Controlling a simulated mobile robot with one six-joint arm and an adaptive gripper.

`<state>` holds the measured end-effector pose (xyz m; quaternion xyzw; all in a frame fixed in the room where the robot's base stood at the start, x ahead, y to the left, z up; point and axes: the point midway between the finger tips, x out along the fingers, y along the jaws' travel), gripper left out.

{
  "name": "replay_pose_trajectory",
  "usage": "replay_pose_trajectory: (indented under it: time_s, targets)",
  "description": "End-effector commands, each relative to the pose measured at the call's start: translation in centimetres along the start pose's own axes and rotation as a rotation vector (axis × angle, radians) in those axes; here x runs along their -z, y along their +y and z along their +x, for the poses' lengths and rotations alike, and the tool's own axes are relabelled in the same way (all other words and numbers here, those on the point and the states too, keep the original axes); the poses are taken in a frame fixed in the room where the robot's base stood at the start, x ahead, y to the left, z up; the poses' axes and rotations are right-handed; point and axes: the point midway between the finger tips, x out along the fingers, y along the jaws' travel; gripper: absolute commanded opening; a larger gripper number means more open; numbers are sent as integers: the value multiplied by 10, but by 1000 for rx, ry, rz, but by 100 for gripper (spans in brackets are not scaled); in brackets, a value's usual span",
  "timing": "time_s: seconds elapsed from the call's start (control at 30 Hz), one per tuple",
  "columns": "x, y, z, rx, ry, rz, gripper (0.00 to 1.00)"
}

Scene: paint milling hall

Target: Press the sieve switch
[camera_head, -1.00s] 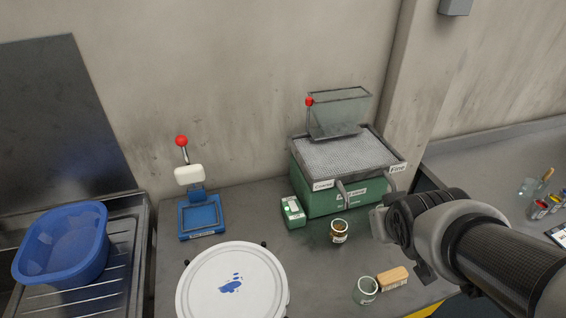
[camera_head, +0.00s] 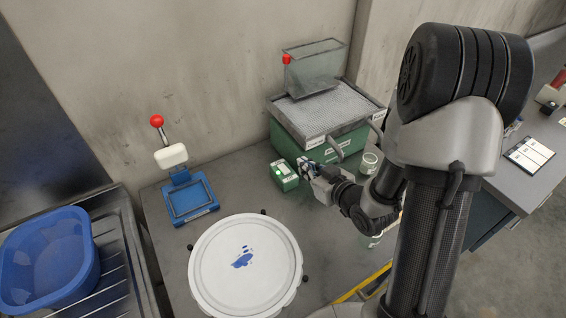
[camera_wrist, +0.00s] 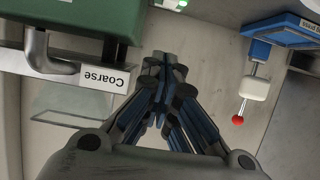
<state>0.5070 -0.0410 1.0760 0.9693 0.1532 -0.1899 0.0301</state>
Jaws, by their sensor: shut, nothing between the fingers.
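The sieve switch (camera_head: 284,178) is a small green box with a pale top, standing on the bench in front of the sieve's left end. A bright green light shows on it. The sieve (camera_head: 330,112) is a green box with a mesh tray and a clear hopper on top. My gripper (camera_head: 304,164) is shut and empty, close to the right side of the switch; I cannot tell whether it touches. In the wrist view my shut fingers (camera_wrist: 163,62) point toward the top edge, where only a bit of the switch (camera_wrist: 177,4) shows.
A white round lid (camera_head: 235,270) with blue paint lies front left of the switch. A blue press (camera_head: 190,200) with a red knob stands to the left, and a blue basin (camera_head: 50,255) beyond it. Glass jars (camera_head: 369,162) stand near my arm. Bare bench lies between press and switch.

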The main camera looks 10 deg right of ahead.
Motion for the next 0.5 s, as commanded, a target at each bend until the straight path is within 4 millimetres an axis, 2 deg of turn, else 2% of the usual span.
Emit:
replay_pose_trajectory:
  time_s: [0.33, 0.5]
  targets:
    - [0, 0, 1, 1, 3, 0, 0]
    - [0, -1, 17, 4, 3, -2, 0]
